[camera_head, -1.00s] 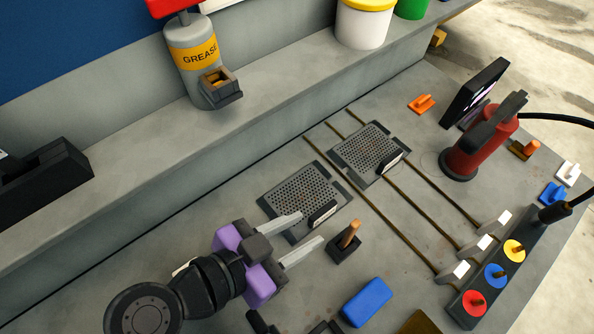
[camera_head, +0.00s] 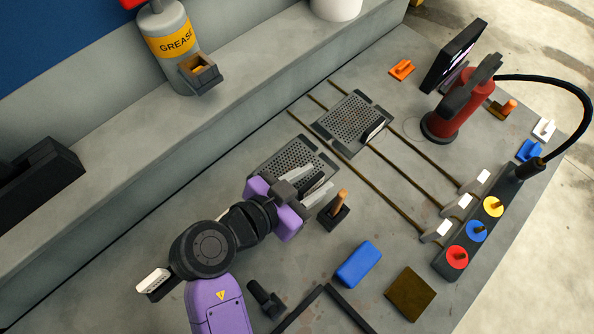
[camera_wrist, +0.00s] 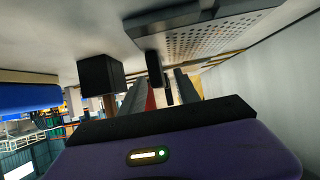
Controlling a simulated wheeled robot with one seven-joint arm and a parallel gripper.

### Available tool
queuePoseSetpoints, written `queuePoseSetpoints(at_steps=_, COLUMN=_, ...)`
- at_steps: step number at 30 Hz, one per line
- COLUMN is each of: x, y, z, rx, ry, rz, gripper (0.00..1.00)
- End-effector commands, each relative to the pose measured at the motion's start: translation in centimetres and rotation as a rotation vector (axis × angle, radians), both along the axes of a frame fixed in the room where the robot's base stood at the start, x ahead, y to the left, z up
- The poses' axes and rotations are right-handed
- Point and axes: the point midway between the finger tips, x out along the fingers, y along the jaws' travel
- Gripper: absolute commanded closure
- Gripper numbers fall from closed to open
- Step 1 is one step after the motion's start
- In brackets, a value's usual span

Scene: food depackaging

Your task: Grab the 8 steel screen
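Two grey perforated steel screens with dark upright handles lie on the bench: a nearer one (camera_head: 285,160) and a farther one (camera_head: 348,118). I cannot read a number on either. My gripper (camera_head: 318,180) is open over the right part of the nearer screen, its two pale fingers apart on either side of that screen's handle. In the wrist view the perforated plate (camera_wrist: 205,40) is at the top, and its dark handle (camera_wrist: 153,68) shows just beyond and between the fingers (camera_wrist: 158,92). Contact with the handle cannot be told. The gripper partly hides the nearer screen.
A wooden peg in a black block (camera_head: 333,212) stands close right of my fingers. It also shows in the wrist view (camera_wrist: 100,75). A blue block (camera_head: 358,263) and brown square (camera_head: 410,294) lie nearer. Rods with white ends (camera_head: 436,230) run past the screens.

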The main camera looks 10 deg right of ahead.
Motion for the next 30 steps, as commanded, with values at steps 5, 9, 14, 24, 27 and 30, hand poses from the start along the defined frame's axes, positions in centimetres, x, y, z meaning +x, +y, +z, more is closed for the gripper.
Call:
queuePoseSetpoints(at_steps=5, x=-0.01, y=0.02, z=0.01, rx=0.0, ry=0.0, rz=0.0, gripper=0.87)
queuePoseSetpoints(at_steps=9, x=-0.02, y=0.03, z=0.03, rx=0.0, ry=0.0, rz=0.0, gripper=1.0)
queuePoseSetpoints(at_steps=14, x=-0.02, y=0.03, z=0.04, rx=0.0, ry=-0.001, rz=0.0, gripper=1.0)
queuePoseSetpoints(at_steps=24, x=-0.02, y=0.03, z=0.06, rx=0.0, ry=-0.001, rz=0.0, gripper=1.0)
queuePoseSetpoints(at_steps=27, x=-0.02, y=0.03, z=0.06, rx=0.0, ry=-0.001, rz=0.0, gripper=1.0)
queuePoseSetpoints(at_steps=30, x=-0.01, y=0.03, z=0.06, rx=0.0, ry=-0.001, rz=0.0, gripper=1.0)
